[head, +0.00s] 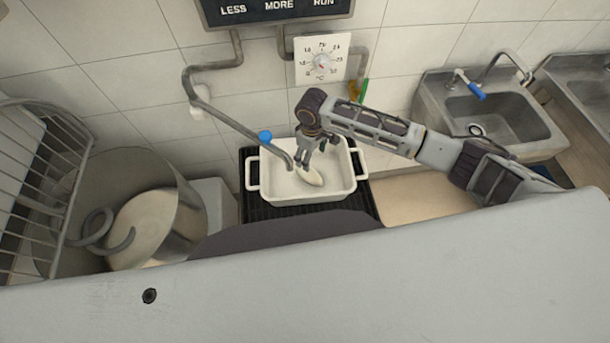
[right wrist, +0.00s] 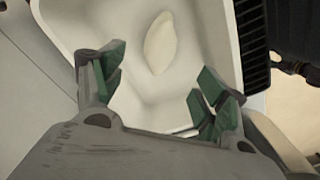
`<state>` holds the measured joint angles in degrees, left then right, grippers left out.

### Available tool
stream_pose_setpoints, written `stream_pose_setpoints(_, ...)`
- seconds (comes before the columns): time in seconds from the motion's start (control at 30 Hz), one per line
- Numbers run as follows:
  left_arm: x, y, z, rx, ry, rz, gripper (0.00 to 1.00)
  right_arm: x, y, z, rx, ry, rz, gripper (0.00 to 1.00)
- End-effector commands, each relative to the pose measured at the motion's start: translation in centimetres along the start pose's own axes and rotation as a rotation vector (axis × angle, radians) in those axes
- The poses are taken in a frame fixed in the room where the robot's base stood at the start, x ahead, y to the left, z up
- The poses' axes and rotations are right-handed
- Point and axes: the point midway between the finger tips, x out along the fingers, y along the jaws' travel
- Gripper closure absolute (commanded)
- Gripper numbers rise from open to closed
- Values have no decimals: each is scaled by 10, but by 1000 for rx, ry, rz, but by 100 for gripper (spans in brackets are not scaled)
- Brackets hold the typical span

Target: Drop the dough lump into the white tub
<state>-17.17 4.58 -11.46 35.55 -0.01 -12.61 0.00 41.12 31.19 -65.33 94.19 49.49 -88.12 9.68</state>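The white tub (head: 300,196) stands on a black ribbed stand below the wall dial in the head view. The pale dough lump (head: 309,176) lies inside the tub, on its floor. In the right wrist view the lump (right wrist: 159,43) shows as an oval in the tub (right wrist: 205,50), clear of the fingers. My right gripper (head: 308,162) points down over the tub, beside the lump. In the right wrist view its green-padded fingers (right wrist: 157,95) are spread wide with nothing between them. My left gripper is not in view.
A metal pipe with a blue knob (head: 265,136) slants down close to my right gripper over the tub. A mixer bowl (head: 185,225) with a spiral hook and wire guard (head: 45,170) stands left. A sink (head: 495,120) is at right.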

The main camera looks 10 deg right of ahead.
Motion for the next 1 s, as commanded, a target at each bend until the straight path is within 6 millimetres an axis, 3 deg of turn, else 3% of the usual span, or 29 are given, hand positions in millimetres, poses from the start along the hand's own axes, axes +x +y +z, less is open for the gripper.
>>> stream_pose_setpoints(0.47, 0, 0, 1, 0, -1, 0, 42, -6, 0, 0, 0, 0, 0, 25)
stream_pose_setpoints(0.67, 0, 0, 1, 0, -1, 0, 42, -24, 0, 0, -1, 1, 1, 25)
stream_pose_setpoints(1.0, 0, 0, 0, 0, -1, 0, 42, -74, 0, 0, 0, 2, 1, 25)
